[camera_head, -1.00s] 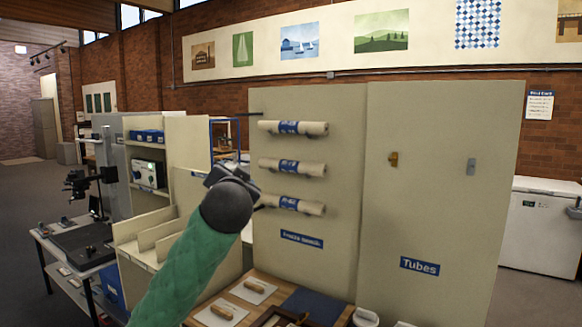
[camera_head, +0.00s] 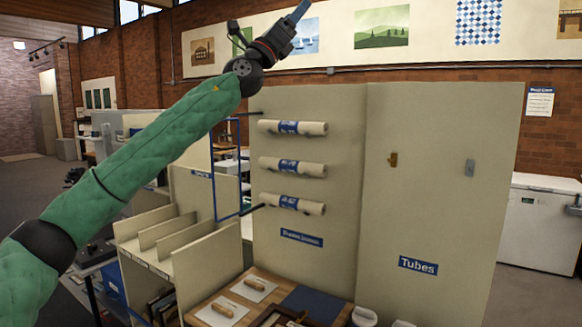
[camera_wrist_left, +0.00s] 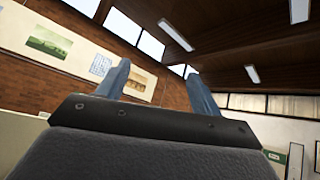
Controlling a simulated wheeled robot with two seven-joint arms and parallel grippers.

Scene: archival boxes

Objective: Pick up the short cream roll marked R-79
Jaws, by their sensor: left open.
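Three cream rolls with blue labels are on the upright beige panel, one above another: a top roll (camera_head: 313,128), a middle roll (camera_head: 312,168) and a bottom roll (camera_head: 312,206). The label writing is too small to read, so I cannot tell which is R-79. My left gripper (camera_head: 300,12) is raised above and left of the top roll, apart from all of them, pointing up and right. In the left wrist view its two blue fingers (camera_wrist_left: 158,88) are spread with nothing between them. My right gripper is out of view.
The Tubes panel (camera_head: 434,185) stands to the right with two small fixtures. Below is a wooden table (camera_head: 205,312) with two small tan pieces on white sheets and a dark blue mat (camera_head: 308,306). A divided shelf unit (camera_head: 205,262) stands left. A white freezer (camera_head: 540,232) is far right.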

